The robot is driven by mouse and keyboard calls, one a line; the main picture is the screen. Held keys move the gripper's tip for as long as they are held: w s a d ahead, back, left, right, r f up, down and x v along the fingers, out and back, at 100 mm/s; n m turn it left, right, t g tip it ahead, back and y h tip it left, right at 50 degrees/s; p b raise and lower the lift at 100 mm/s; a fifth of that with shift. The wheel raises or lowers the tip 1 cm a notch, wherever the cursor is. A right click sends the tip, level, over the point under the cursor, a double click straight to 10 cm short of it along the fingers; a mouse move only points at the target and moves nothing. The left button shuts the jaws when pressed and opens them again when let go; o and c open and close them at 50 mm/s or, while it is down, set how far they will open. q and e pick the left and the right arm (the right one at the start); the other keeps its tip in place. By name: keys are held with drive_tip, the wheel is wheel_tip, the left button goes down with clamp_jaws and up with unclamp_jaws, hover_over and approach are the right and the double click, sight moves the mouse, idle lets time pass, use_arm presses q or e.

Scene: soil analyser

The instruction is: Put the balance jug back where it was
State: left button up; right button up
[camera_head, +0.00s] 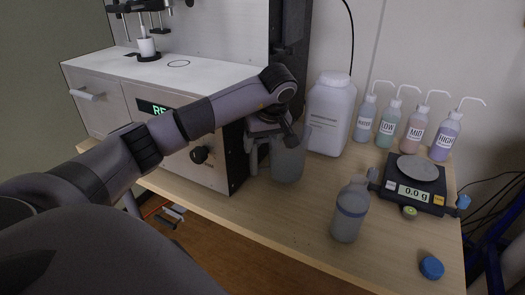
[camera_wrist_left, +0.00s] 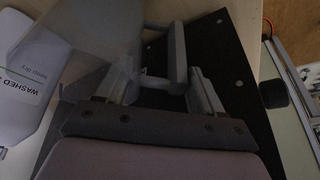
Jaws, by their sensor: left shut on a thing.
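The balance jug (camera_head: 289,160) is a grey translucent jug beside the right side of the analyser, over the table's back part. I cannot tell whether its base touches the table. My left gripper (camera_head: 268,138) reaches over the analyser's corner and is shut on the jug's handle. In the left wrist view the handle (camera_wrist_left: 177,58) lies between the fingers of the gripper (camera_wrist_left: 165,85), and the translucent jug body (camera_wrist_left: 95,30) is at the upper left. The balance (camera_head: 412,182) at the right reads 0.0 g, and its round pan (camera_head: 418,167) is empty. My right gripper is not in view.
The analyser (camera_head: 215,165) stands left of the jug. A large white bottle (camera_head: 331,115) is close behind it, with several wash bottles (camera_head: 388,125) farther right. A blue cap (camera_head: 431,267) lies near the front right.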

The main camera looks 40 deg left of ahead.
use_arm(q)
drive_tip(key=shift+f, duration=1.5)
drive_tip(key=shift+f, duration=0.15)
drive_tip(key=o, duration=1.7)
drive_tip(key=p+v, duration=0.1)
drive_tip(key=v, duration=1.1)
drive_tip(key=shift+p, duration=0.4)
